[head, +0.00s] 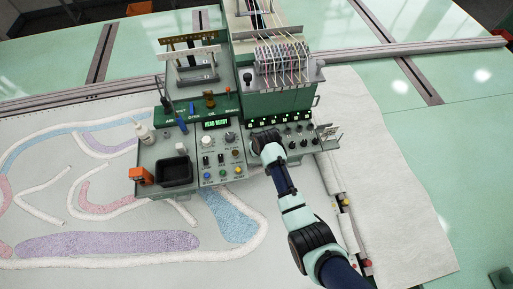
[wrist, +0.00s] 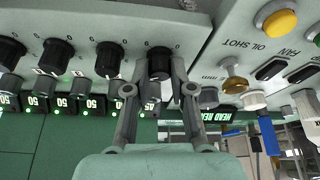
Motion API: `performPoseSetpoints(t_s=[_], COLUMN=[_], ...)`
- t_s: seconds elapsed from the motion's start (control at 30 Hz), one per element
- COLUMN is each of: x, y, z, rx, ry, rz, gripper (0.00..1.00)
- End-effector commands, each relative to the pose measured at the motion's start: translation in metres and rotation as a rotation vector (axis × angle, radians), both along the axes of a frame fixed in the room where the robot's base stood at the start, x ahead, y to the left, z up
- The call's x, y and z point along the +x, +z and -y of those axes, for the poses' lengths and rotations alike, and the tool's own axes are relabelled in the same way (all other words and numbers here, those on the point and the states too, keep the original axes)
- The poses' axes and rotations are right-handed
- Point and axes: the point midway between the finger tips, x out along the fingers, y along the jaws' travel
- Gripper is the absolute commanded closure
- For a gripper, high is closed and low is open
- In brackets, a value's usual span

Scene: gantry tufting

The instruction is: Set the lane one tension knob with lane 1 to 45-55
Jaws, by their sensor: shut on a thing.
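A row of black tension knobs runs along the grey panel in the wrist view. My gripper (wrist: 160,70) is shut on the end knob (wrist: 158,49), the one nearest the control panel, with a finger on each side. The small display by this knob (wrist: 152,106) appears to read 45, partly hidden by a finger. In the head view my wrist covers the left end of the knob row, and the fingertips are hidden. The lane number by the held knob is not readable.
The control panel (head: 220,160) with buttons and a green screen (head: 215,124) reading HEAD READY stands left of my wrist. Other knobs (head: 303,142) are close by on the right. A black bin (head: 175,172) and orange block (head: 140,175) lie farther left.

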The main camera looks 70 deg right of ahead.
Motion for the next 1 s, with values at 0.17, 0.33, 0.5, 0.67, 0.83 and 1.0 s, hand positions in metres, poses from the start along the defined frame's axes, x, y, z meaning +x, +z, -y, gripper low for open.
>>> performPoseSetpoints(t_s=[0.17,0.33,0.5,0.67,0.83,1.0], x=[0.0006,0.0008,0.0008,0.0007,0.0006,0.0005], y=[0.0015,0.0011,0.0010,0.0010,0.0007,0.0003], z=[0.0002,0.0001,0.0001,0.0002,0.0000,-0.0001], rx=[-0.001,-0.001,0.000,0.000,0.000,0.000], ry=[-0.046,-0.062,-0.064,-0.064,-0.064,-0.064], rz=[0.000,0.000,0.001,0.001,0.001,0.000], gripper=[1.00,1.00,1.00,1.00,0.52,0.52])
